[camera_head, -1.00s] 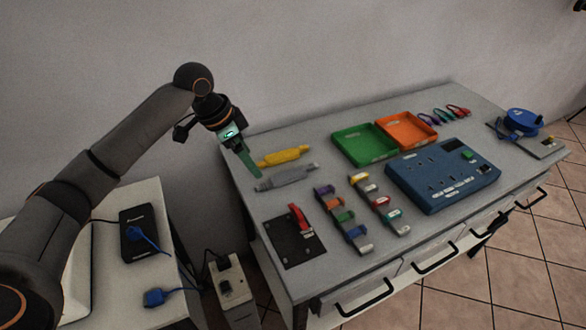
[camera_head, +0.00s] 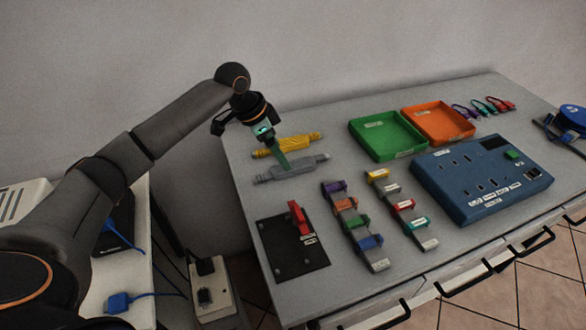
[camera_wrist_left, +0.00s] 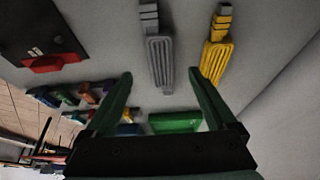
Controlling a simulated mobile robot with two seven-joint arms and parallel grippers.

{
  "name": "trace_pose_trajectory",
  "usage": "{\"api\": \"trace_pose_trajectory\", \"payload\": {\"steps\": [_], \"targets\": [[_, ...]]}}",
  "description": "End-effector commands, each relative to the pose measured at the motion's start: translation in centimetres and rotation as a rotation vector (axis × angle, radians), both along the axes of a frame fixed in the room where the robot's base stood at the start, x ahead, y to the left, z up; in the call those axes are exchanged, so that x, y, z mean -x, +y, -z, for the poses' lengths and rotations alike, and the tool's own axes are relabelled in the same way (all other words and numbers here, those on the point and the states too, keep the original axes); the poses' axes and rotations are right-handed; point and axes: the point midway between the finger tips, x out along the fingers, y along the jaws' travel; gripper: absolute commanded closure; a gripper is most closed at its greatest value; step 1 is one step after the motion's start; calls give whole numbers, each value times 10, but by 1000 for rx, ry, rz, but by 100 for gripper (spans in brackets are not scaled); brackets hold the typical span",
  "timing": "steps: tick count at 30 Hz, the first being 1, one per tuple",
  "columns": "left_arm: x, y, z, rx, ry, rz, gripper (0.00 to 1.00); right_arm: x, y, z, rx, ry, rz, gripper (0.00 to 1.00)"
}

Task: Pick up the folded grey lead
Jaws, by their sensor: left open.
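The folded grey lead (camera_head: 305,167) lies on the grey workbench, just in front of the folded yellow lead (camera_head: 305,141). My left gripper (camera_head: 284,165) points down and overlaps the middle of the grey lead in the head view, hiding a small part of it. In the left wrist view the gripper (camera_wrist_left: 159,75) is open, with its fingers spread wide. The grey lead (camera_wrist_left: 161,62) shows between the fingers there, and the yellow lead (camera_wrist_left: 215,60) lies beside the right finger. I cannot tell whether the fingers touch the bench. My right gripper is not in view.
A black plate with a red lever (camera_head: 299,218) lies in front of the leads. Rows of coloured clips (camera_head: 345,219) are to its right. Green (camera_head: 388,136) and orange (camera_head: 438,123) trays and a blue socket panel (camera_head: 480,178) stand further right. The wall is behind.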

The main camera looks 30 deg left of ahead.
Motion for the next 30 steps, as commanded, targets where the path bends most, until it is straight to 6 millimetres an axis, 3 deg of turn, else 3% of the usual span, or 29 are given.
{"api": "trace_pose_trajectory", "payload": {"steps": [12,21,30], "targets": [[-17,-14,45,-1,1,0,10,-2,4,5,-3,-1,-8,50],[-19,-15,49,-2,-1,0,10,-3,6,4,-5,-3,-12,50],[-19,-15,49,-1,0,0,43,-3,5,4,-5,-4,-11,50]]}}
